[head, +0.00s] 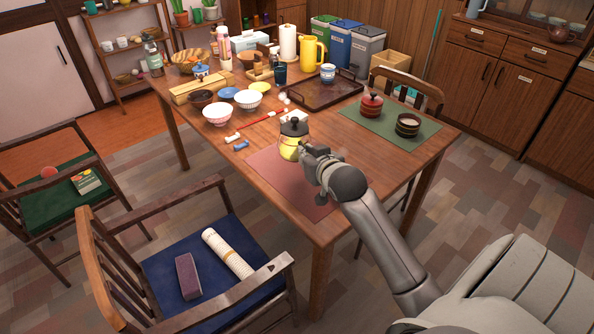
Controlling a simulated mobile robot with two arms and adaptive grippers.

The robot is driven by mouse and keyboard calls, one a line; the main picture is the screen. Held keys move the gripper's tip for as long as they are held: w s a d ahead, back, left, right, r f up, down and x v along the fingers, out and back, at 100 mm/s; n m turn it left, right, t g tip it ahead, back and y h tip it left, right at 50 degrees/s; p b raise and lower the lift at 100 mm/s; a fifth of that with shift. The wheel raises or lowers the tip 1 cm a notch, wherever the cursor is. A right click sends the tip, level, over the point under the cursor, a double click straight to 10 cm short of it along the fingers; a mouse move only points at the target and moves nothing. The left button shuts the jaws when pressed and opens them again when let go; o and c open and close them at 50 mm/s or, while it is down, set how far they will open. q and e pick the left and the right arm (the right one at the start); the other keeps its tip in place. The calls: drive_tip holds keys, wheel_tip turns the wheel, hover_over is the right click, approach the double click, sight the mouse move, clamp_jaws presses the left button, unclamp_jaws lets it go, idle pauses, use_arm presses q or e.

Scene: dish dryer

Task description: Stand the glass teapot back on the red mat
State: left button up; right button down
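The glass teapot (289,149) has a black lid and holds yellow liquid. It is upright at the far end of the red mat (283,182). I cannot tell whether its base touches the mat or is slightly above it. My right gripper (308,154) is at the teapot's near right side, where it hides part of the pot and any handle there. Its fingers are too small and covered to tell whether they are shut on the teapot. My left gripper is not in view.
A green mat (388,134) with a red pot (371,106) and a dark cup (407,126) lies to the right. A dark tray (318,92) lies behind. Bowls (217,114) and a red stick (253,125) are to the left. Chairs flank the table (330,232).

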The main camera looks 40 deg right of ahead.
sight(297, 161)
drive_tip(key=w+f, duration=0.1)
drive_tip(key=f, duration=0.1)
drive_tip(key=w+f, duration=0.1)
drive_tip(key=w, duration=0.1)
drive_tip(key=w+f, duration=0.2)
drive_tip(key=shift+d+f+b, duration=0.3)
drive_tip(key=shift+d+b, duration=0.05)
drive_tip(key=shift+b, duration=0.05)
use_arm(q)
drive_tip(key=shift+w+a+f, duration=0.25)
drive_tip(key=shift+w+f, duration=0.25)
use_arm(e)
drive_tip(key=shift+f, duration=1.55)
drive_tip(key=c, duration=2)
unclamp_jaws()
drive_tip(key=shift+s+f, duration=0.1)
drive_tip(key=shift+f, duration=0.15)
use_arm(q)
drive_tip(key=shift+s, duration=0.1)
use_arm(e)
drive_tip(key=o, duration=0.5)
drive_tip(key=shift+c, duration=0.2)
drive_tip(key=shift+r, duration=0.15)
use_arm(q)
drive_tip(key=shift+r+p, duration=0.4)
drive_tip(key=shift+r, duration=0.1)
use_arm(e)
drive_tip(key=v, duration=1.2)
